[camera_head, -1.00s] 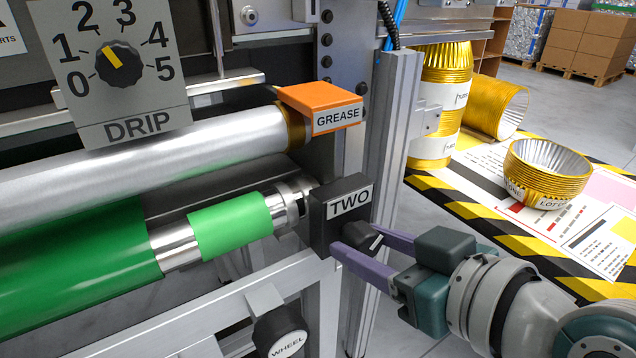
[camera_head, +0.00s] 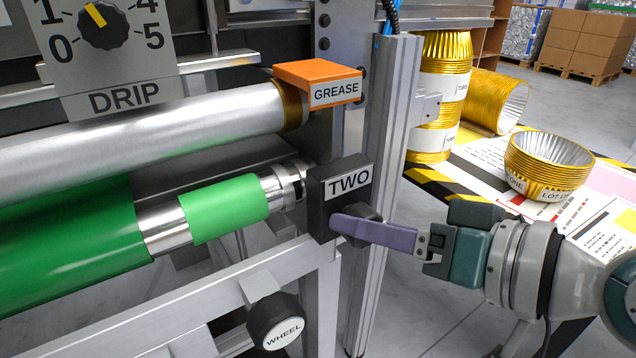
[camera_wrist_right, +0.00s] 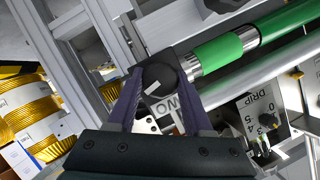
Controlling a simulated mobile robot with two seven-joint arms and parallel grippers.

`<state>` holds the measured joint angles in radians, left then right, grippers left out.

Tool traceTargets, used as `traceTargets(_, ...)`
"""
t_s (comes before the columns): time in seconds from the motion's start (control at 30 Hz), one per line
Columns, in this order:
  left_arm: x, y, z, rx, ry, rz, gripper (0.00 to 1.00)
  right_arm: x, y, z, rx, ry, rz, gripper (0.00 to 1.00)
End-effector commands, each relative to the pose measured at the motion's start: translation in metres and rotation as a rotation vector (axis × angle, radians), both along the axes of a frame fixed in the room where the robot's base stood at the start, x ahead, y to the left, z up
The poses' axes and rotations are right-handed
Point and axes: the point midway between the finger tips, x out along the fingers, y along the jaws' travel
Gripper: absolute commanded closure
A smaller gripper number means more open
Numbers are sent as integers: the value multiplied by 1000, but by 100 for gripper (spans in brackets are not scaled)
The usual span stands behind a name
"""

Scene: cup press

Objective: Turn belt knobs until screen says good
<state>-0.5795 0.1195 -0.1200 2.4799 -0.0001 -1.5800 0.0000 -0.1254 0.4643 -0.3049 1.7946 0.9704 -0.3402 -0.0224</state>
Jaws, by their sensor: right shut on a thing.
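The black box marked TWO (camera_head: 342,184) is mounted at the right end of the green belt's roller. A dark round knob (camera_head: 376,213) sticks out from its front and is mostly hidden by my finger. My right gripper (camera_head: 350,229) is shut on this knob, its purple fingers seen nearly edge-on in the head view. In the right wrist view the knob (camera_wrist_right: 158,80) sits between both fingers, with a pale mark on its face. No screen shows in either view. My left gripper is not in view.
A DRIP dial (camera_head: 97,26) is at the upper left, and an orange GREASE block (camera_head: 318,84) is above box TWO. A black WHEEL knob (camera_head: 276,322) sits below. Gold cups (camera_head: 545,165) stand on the striped table at right. A metal post (camera_head: 385,190) rises beside the knob.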

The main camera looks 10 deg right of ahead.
Motion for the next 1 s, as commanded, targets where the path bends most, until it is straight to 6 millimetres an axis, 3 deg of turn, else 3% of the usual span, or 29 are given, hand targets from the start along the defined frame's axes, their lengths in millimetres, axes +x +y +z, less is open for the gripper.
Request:
traceTargets(0.3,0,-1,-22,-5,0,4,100,0,-1,-3,136,48,-1,100)
traceTargets(0.87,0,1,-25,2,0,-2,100,0,-1,0,171,62,-1,100)
traceTargets(0.9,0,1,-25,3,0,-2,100,0,-1,0,170,61,-1,48)
traceTargets(1.0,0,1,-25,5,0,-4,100,0,-1,0,170,61,-1,37)
